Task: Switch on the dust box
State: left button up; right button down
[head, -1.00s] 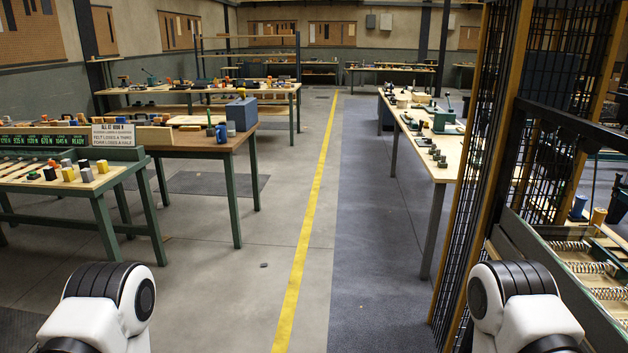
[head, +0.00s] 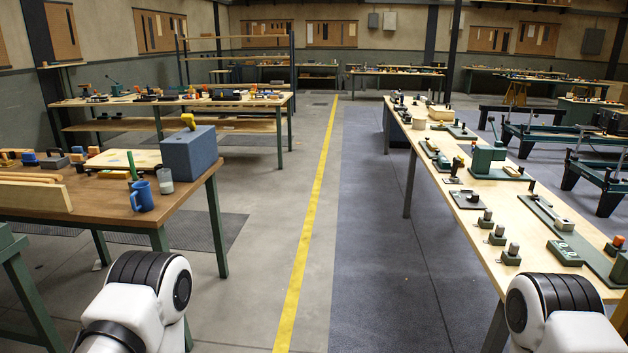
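A blue-grey box (head: 190,154) stands on the right end of the near left wooden table. A small yellow object (head: 188,121) shows at its top edge. I cannot tell whether this box is the dust box, and no switch can be made out on it. White and black parts of my two arms show at the bottom left and bottom right. Both grippers are out of view.
A yellow line (head: 317,190) runs down a clear aisle. A blue mug (head: 141,195) and a glass (head: 165,181) stand beside the box. A long bench (head: 470,204) with green tools and knobs lines the right. Another table (head: 130,101) stands farther left.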

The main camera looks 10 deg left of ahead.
aim_at(188, 119)
jog(key=i+u, duration=0.15)
jog(key=i, duration=0.35)
jog(key=i+l+u, duration=0.15)
jog(key=i, duration=0.3)
jog(key=i+l+u, duration=0.15)
jog(key=i, duration=0.35)
jog(key=i+l+u, duration=0.15)
jog(key=i, duration=0.3)
jog(key=i+l+u, duration=0.15)
jog(key=i+l, duration=0.2)
jog(key=i+l+u, duration=0.15)
jog(key=i+u, duration=0.15)
jog(key=u, duration=0.15)
jog(key=i+l+u, duration=0.55)
jog(key=u, duration=0.3)
jog(key=i+l+u, duration=0.15)
jog(key=l+u, duration=0.25)
jog(key=l, duration=0.15)
jog(key=i+l+u, duration=0.1)
jog(key=l+u, duration=0.9)
jog(key=l, duration=0.3)
